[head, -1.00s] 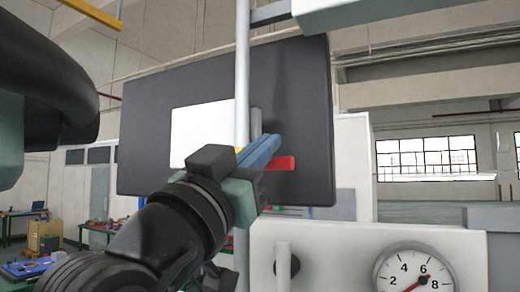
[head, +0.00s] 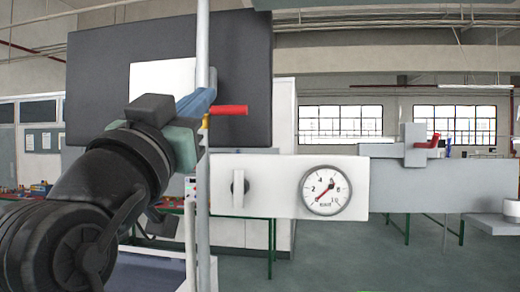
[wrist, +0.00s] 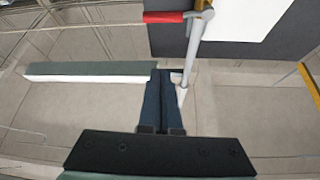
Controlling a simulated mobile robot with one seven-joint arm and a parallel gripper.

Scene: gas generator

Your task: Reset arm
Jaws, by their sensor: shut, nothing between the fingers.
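My gripper (head: 208,95) is shut and empty, with its blue fingers together. In the head view it is beside a thin white vertical pipe (head: 202,150), near a red lever (head: 229,110). In the wrist view my gripper (wrist: 163,76) has its two dark blue fingers side by side. The red lever (wrist: 163,17) is beyond them near the top, meeting the light grey pipe (wrist: 196,42) just right of the fingertips. I cannot tell whether the fingers touch the pipe.
A dark board (head: 100,80) stands behind my arm. At right are a grey box (head: 460,185) and another red lever (head: 433,141). Floor shows below the panel.

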